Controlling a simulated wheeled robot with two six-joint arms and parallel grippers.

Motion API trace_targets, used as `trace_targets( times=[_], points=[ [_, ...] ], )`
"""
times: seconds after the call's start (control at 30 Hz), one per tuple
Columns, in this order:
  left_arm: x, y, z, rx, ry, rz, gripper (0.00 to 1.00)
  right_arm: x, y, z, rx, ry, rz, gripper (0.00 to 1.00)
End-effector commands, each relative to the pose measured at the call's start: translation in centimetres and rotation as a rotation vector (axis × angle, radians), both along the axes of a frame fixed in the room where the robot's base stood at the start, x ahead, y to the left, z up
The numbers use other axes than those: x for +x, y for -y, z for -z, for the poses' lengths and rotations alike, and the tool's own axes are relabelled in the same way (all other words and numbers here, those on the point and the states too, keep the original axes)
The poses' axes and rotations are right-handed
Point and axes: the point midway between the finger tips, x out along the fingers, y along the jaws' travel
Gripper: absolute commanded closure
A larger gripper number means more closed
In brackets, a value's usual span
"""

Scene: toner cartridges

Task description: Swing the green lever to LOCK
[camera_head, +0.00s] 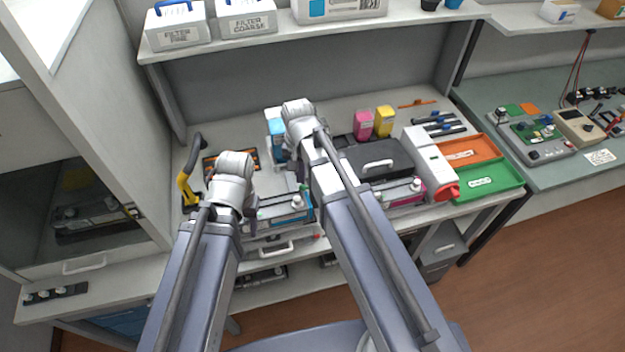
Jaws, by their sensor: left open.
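A cartridge unit with a cyan label (285,217) is on the bench between my two forearms. A small green piece (304,188) shows at its upper right end, close against my right forearm. It may be the green lever; its position and any LOCK marking are too small to read. My left gripper (250,212) is open, low at the left end of this unit and partly hidden by its own wrist. I cannot tell whether it touches the unit. My right arm crosses the middle of the bench, and its gripper is hidden behind the wrist and forearm.
A black case (375,160) and a white device with a red knob (428,165) stand right of my right arm. Orange (470,152) and green (490,182) trays lie farther right. A yellow-and-black tool (187,185) stands at the left. Filter boxes (178,28) sit on the shelf.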

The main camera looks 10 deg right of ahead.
Motion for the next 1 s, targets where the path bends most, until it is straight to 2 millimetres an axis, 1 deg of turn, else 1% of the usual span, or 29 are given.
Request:
trace_targets(
  times=[0.7, 0.87, 1.0],
  points=[
    [0.0, 0.0, 0.0, 0.001, 0.0, 0.005, 0.5, -0.6, -0.4, 0.0, 0.0, 0.0, -0.001, 1.0],
    [0.0, 0.0, -0.8, 0.0, 0.0, 0.003, 0.5, -0.6, -0.4, -0.8, 0.0, 0.0, 0.0, 1.0],
    [0.0, 0.0, -1.9, 0.0, 0.0, 0.0, 0.5, -0.6, -0.4, -1.9, 0.0, 0.0, 0.0, 1.0]
  ],
)
